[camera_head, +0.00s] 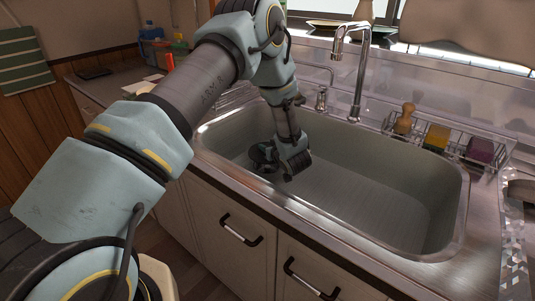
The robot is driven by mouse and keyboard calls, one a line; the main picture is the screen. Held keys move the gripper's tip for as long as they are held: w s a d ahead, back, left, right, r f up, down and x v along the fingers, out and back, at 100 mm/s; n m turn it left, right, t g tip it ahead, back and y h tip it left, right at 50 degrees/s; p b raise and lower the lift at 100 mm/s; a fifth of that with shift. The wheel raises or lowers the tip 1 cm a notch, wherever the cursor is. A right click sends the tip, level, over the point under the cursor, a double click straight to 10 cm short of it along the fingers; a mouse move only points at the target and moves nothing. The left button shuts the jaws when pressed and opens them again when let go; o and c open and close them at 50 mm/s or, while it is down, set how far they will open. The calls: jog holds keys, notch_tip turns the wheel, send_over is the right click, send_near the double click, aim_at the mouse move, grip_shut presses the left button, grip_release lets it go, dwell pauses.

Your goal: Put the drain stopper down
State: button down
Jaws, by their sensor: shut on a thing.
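My gripper (264,158) is low inside the left end of the metal sink (350,190), close to the basin floor. It is shut on a small dark thing, which I take to be the drain stopper. The stopper's outline is hard to tell from the dark gripper at this size. I cannot tell whether it touches the sink floor. The drain opening is not clearly visible; my wrist and gripper cover that part of the basin.
The faucet (357,75) rises behind the sink's middle. A wire rack (455,148) at the back right holds a wooden-handled brush (405,118), a yellow sponge (436,137) and a purple sponge (479,150). The basin's middle and right are empty. Its raised walls surround my gripper.

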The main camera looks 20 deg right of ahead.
notch_tip(320, 180, down, 3)
jog(key=shift+r, duration=0.1)
jog(key=shift+f+b, duration=0.35)
jog(key=shift+f, duration=0.2)
jog(key=shift+f, duration=0.1)
jog(key=c, duration=0.6)
grip_release()
